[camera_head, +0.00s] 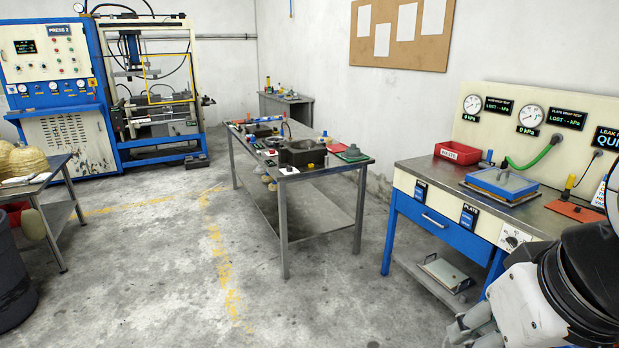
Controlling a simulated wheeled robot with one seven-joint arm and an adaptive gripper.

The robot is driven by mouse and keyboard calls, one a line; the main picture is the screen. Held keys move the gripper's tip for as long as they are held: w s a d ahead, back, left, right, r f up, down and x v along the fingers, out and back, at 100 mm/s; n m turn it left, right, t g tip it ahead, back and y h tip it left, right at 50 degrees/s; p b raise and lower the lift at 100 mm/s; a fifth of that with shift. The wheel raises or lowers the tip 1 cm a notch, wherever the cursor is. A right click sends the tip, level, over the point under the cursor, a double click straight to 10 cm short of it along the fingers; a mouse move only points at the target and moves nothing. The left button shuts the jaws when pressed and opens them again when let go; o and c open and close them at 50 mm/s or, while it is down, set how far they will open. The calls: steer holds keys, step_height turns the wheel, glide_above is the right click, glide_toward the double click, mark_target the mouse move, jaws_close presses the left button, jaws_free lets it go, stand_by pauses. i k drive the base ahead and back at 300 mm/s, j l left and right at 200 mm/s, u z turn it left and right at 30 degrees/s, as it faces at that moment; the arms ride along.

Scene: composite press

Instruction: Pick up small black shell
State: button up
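My arm comes in at the lower right, with my gripper (474,328) low in the corner and partly cut off by the bottom edge. How far its fingers are apart does not show clearly. A dark, hollow block-like piece (302,153) sits on the metal table (327,169) in the middle of the room. A smaller dark piece (262,130) lies further back on that table. Both are far from my gripper. I cannot tell which, if either, is the small black shell.
A blue test bench (436,229) stands at right, with a red bin (457,153) and a blue plate fixture (500,182). A blue press (60,90) is at back left. A side table (48,172) and dark barrel (14,285) stand at left. The floor between is clear.

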mark_target(353, 153)
steer(key=i, duration=2.1)
steer(key=i+z, duration=0.15)
steer(key=i, duration=0.35)
steer(key=i+j+z, duration=0.1)
steer(key=i, duration=0.4)
steer(key=i+j+z, duration=0.15)
steer(key=i, duration=0.35)
steer(key=i+j+z, duration=0.15)
steer(key=i, duration=0.35)
steer(key=i+j+z, duration=0.35)
steer(key=i+j, duration=0.1)
steer(key=i, duration=0.05)
